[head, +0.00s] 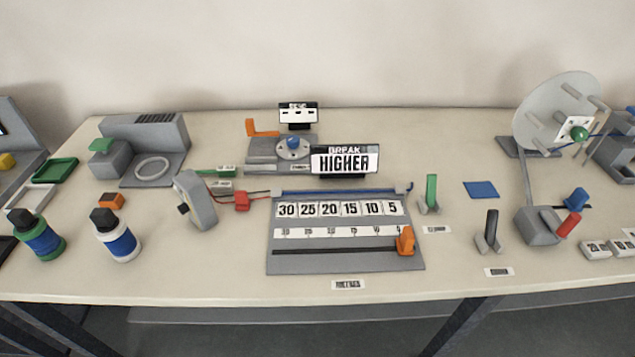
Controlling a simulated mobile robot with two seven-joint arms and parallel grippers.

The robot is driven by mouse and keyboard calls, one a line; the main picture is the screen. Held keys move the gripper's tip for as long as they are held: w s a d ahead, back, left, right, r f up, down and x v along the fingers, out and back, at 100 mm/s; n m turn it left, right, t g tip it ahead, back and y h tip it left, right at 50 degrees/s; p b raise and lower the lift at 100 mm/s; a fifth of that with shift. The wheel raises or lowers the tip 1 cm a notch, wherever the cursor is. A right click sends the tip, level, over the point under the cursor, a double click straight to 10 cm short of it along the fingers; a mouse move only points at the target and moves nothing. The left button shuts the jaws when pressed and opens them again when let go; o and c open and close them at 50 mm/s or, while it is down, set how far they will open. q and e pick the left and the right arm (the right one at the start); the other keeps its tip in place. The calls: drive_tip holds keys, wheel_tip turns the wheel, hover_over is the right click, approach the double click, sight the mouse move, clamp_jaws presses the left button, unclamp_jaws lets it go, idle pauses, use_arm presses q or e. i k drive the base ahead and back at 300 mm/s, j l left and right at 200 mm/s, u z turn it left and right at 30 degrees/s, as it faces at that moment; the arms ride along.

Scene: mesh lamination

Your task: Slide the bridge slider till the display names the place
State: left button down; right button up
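The grey bridge board (345,262) lies at the middle front of the table. It carries a row of large numbers (340,209) reading 30, 25, 20, 15, 10, 5 from left to right, with a smaller scale below. The orange slider (405,241) stands at the right end of the dark slot, near the 5. A blue bar or wire runs along the board's back edge. The display (344,160) behind the board reads "BREAK HIGHER". Neither of my grippers shows in the head view.
Two bottles (119,240) and a grey round device (195,200) stand left of the board. A green peg (431,192) and a dark peg (489,232) stand right. A large disc (560,115) rises at the far right. The table's front edge is just before the board.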

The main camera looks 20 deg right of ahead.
sight(403, 244)
drive_tip(key=z, duration=1.35)
